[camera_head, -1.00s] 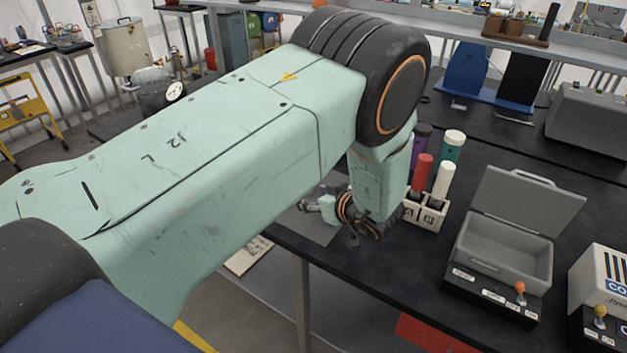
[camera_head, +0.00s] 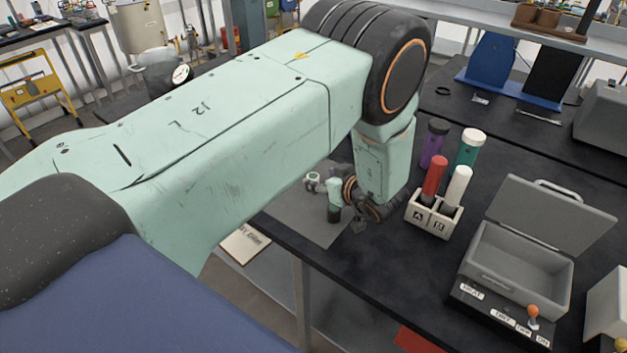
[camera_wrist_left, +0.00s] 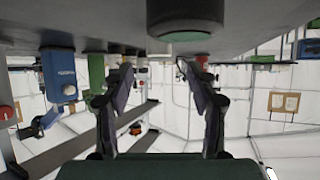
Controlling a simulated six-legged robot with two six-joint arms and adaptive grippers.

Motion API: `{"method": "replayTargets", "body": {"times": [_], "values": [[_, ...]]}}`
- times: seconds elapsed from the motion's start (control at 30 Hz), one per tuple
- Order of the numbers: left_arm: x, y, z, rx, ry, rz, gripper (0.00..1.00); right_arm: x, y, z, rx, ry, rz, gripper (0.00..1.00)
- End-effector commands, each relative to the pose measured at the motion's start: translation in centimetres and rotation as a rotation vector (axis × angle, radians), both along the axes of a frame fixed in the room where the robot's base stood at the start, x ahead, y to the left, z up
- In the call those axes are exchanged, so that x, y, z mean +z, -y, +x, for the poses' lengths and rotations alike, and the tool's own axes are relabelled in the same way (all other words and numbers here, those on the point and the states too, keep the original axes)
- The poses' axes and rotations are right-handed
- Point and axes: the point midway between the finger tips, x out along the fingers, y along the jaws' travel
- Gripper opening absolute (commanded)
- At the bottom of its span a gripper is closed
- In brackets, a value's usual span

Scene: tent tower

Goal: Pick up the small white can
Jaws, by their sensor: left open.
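A small, pale can-like thing (camera_head: 313,182) is on the grey mat (camera_head: 290,215), left of my left wrist in the head view. It is too small there to be sure it is the small white can. My left arm reaches over the bench and bends down beside the mat. My left gripper (camera_wrist_left: 157,68) is open in the wrist view, its two dark fingers apart with nothing held between them. That view is upside down. A dark cylinder (camera_wrist_left: 185,15) with a green end looms close at its top; I cannot tell what it is. My right gripper is out of view.
An open grey case (camera_head: 520,265) is farther right. The bench's front edge runs below the mat. Bare black bench lies between the rack and the front edge.

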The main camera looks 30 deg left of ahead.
Motion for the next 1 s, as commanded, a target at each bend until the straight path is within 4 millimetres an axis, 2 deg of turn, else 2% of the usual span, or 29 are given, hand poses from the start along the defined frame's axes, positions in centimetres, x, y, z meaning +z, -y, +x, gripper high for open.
{"method": "replayTargets", "body": {"times": [0.13, 0.3, 0.6, 1.0], "values": [[-1.6, -1.6, 0.6, 0.003, -0.001, -0.002, 0.58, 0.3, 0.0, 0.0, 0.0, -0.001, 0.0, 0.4], [-2.5, -3.1, 1.5, 0.002, -0.001, -0.001, 0.58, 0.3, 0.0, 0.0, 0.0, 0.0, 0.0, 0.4], [-2.6, -3.4, 1.9, 0.001, 0.0, 0.0, 0.57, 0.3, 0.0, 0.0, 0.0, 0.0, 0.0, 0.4], [-2.6, -3.3, 1.9, 0.0, -0.001, 0.0, 0.23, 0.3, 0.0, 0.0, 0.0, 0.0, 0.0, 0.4]]}}
